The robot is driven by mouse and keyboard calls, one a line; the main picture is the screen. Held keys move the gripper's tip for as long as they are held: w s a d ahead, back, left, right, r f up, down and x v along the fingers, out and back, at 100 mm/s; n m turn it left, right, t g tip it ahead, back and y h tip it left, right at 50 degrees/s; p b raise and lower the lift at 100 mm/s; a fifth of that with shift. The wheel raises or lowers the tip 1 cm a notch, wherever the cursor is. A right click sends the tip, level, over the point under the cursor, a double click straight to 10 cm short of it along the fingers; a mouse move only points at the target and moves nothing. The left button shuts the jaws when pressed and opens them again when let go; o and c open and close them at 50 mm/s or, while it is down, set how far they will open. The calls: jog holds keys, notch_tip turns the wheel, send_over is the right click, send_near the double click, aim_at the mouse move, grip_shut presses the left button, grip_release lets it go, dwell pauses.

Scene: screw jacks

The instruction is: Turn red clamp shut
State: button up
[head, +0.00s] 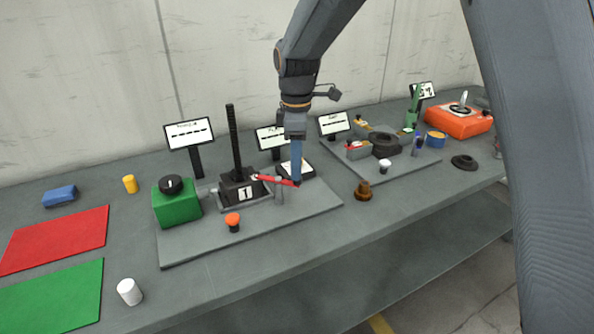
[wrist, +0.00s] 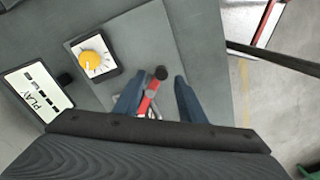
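The red clamp lever (head: 275,181) lies beside the black screw jack base (head: 242,189) marked 1, on a grey plate. In the wrist view the lever (wrist: 149,98) has a round black knob (wrist: 160,73) at its end. My gripper (head: 297,183) is over the lever's right end in the head view. In the wrist view my gripper (wrist: 156,80) has its two blue fingers apart, with the lever between them, closer to the left finger. I cannot tell whether that finger touches it. The clamp's pivot is partly hidden by my gripper.
A green block (head: 177,207) with a black knob and an orange-red button (head: 233,222) stand near the jack. A yellow dial (wrist: 92,62) and a PLAY sign (wrist: 38,93) are close by. A brown knob (head: 364,191) stands right of the plate.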

jog(key=shift+r+b, duration=0.6)
jog(key=shift+r, duration=2.1)
